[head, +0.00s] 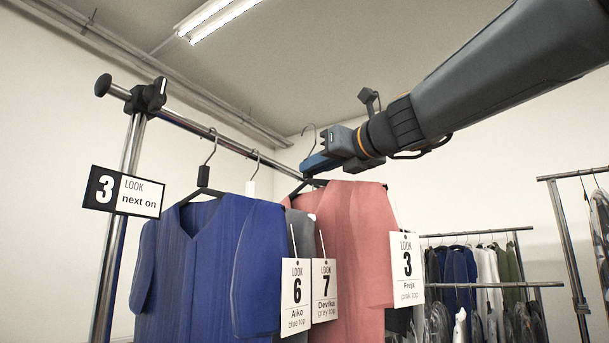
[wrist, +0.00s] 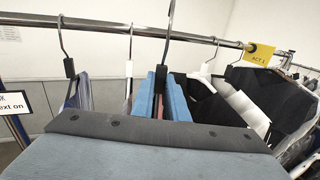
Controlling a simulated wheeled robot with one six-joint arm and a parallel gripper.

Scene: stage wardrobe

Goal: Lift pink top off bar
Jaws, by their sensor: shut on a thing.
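The pink top (head: 345,225) hangs from a dark hanger and bears a tag (head: 407,268) reading Look 3, Freja, pink top. My gripper (head: 312,165) is shut on the hanger's neck, just above the shoulders. In the wrist view my blue fingers (wrist: 159,98) close around the dark neck (wrist: 160,78). The hanger's hook (head: 308,132) stands above my gripper, and its top is cut off in the wrist view. It rises higher than the neighbouring hooks, above the bar (head: 228,143). The bar also shows in the wrist view (wrist: 98,24). Whether the hook touches it, I cannot tell.
A blue top (head: 205,265) with tag 6 and a grey top with tag 7 (head: 324,290) hang close on the left. A yellow ACT 2 marker (wrist: 259,51) and dark garments (wrist: 208,100) are farther right. A Look 3 sign (head: 123,192) is on the rack post.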

